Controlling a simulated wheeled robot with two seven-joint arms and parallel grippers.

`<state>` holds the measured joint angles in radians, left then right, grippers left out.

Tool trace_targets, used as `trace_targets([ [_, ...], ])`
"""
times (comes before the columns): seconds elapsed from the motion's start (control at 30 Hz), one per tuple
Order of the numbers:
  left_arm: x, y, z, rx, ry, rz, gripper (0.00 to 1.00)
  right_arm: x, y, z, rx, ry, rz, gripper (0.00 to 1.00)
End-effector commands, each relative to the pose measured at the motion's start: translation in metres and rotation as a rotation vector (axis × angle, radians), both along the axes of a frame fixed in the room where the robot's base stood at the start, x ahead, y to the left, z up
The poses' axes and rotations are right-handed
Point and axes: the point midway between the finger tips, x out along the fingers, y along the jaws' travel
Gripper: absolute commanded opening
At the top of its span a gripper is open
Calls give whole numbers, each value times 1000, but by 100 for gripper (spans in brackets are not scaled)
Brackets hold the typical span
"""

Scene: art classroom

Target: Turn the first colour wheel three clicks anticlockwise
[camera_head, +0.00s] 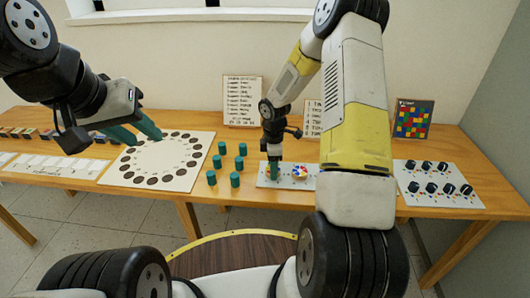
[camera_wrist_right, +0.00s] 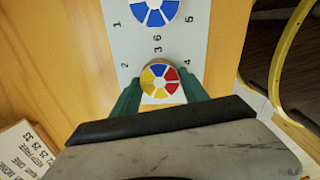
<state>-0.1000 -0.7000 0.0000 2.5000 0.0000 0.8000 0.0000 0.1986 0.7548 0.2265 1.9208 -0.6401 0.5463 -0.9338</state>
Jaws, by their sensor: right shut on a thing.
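A pale panel (camera_head: 265,183) on the table carries colour wheels. My right gripper (camera_head: 273,168) points down at the panel's left part and covers the wheel there. In the right wrist view my right gripper (camera_wrist_right: 160,95) is shut on a round colour wheel (camera_wrist_right: 160,78) with blue, yellow and red segments, a finger on each side. A second wheel (camera_wrist_right: 155,12) with blue and white segments is at the top edge. A multicoloured wheel (camera_head: 300,172) shows beside my right gripper in the head view. My left gripper (camera_head: 143,136) is open and empty above a white board.
The white board (camera_head: 150,183) has a ring of dark discs. Several teal cylinders (camera_head: 235,180) stand left of the panel. A panel with black knobs (camera_head: 440,199) is at the right. Written cards (camera_head: 242,101) and a coloured grid (camera_head: 413,119) stand at the back. My right arm hides part of the table.

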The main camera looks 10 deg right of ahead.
Motion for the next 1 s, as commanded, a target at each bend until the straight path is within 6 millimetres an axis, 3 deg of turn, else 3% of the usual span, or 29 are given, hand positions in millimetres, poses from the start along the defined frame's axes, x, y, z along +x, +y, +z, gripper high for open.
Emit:
trace_targets([
  [0.07,0,0,0,0,0,0,36,2,0,1,-1,-5,3,11],
  [0.1,0,0,0,0,0,0,36,2,0,1,-1,-5,3,56],
  [0.2,0,0,0,0,0,0,36,1,0,1,0,-4,2,74],
  [0.57,0,0,0,0,0,0,36,1,0,4,0,-3,1,74],
  [1.0,0,0,0,0,0,0,36,0,0,69,0,-4,0,74],
])
